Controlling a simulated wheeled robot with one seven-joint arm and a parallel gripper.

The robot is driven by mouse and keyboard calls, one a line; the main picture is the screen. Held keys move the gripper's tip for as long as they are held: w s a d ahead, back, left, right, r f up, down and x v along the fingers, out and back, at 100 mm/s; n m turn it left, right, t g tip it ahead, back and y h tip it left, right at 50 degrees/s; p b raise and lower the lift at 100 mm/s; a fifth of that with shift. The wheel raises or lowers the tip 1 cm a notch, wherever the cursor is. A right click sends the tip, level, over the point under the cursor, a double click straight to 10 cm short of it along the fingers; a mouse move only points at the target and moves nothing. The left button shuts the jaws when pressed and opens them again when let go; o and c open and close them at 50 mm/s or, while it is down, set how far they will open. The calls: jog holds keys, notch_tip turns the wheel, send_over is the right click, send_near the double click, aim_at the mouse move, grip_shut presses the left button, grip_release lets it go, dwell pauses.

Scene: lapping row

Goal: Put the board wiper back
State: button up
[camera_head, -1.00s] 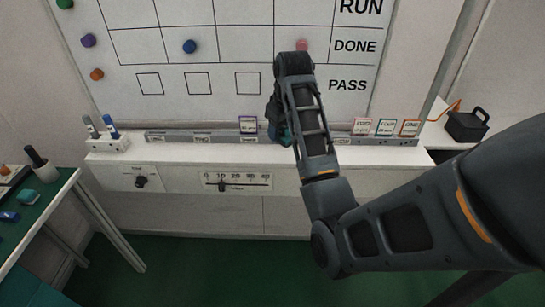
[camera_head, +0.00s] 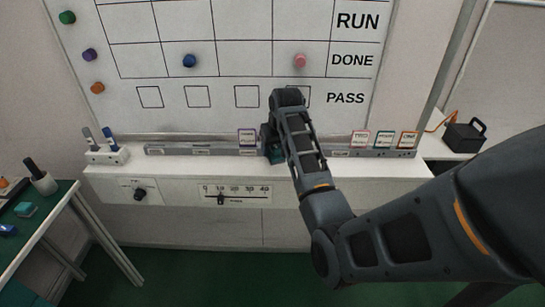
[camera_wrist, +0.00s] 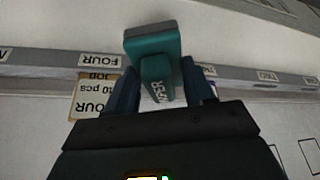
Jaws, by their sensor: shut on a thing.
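The board wiper (camera_wrist: 152,58) is a teal block with a grey face and a lettered teal grip, seen in the wrist view. My gripper (camera_wrist: 158,82) is shut on it, one dark finger on each side of the grip. In the head view a teal bit of the wiper (camera_head: 277,156) shows under my wrist, at the grey ledge (camera_head: 222,151) below the whiteboard (camera_head: 221,98). My arm hides most of it there. I cannot tell whether it touches the ledge.
A card (camera_head: 246,137) stands on the ledge left of my gripper, and several cards (camera_head: 384,140) stand to its right. A pen holder (camera_head: 108,156) is at the shelf's left end. A black box (camera_head: 464,135) stands at far right. A green side table (camera_head: 40,217) is at left.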

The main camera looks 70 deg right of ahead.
aim_at(272, 157)
jog(key=shift+w+f, duration=0.15)
jog(key=shift+w, duration=0.1)
jog(key=shift+f+p, duration=0.3)
jog(key=shift+f, duration=1.7)
jog(key=o, duration=0.9)
jog(key=shift+o, duration=0.2)
jog(key=shift+a, duration=0.1)
